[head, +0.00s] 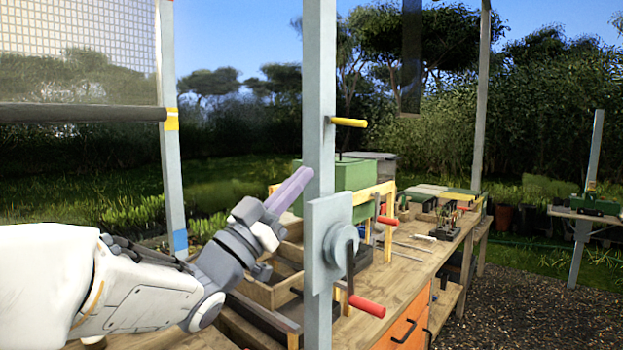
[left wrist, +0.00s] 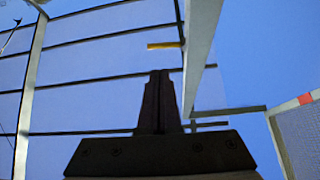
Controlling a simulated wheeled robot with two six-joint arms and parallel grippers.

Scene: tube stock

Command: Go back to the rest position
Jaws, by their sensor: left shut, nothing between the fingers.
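My left gripper (head: 306,172) is raised above the bench in the head view, with its purple fingers pointing up and to the right. The fingers are shut together with nothing between them. Their tips appear right at the left edge of a grey post (head: 319,95); I cannot tell whether they touch it. In the left wrist view the shut fingers (left wrist: 160,75) show dark against the sky and roof bars, with the post (left wrist: 200,45) to their right. My right gripper is in neither view.
The post carries a grey plate with a red-handled crank (head: 367,306) and a yellow peg (head: 348,122). The wooden bench (head: 405,270) holds a wooden tray, a green box (head: 350,175) and tools. Orange drawers (head: 405,328) are below. Gravel lies to the right.

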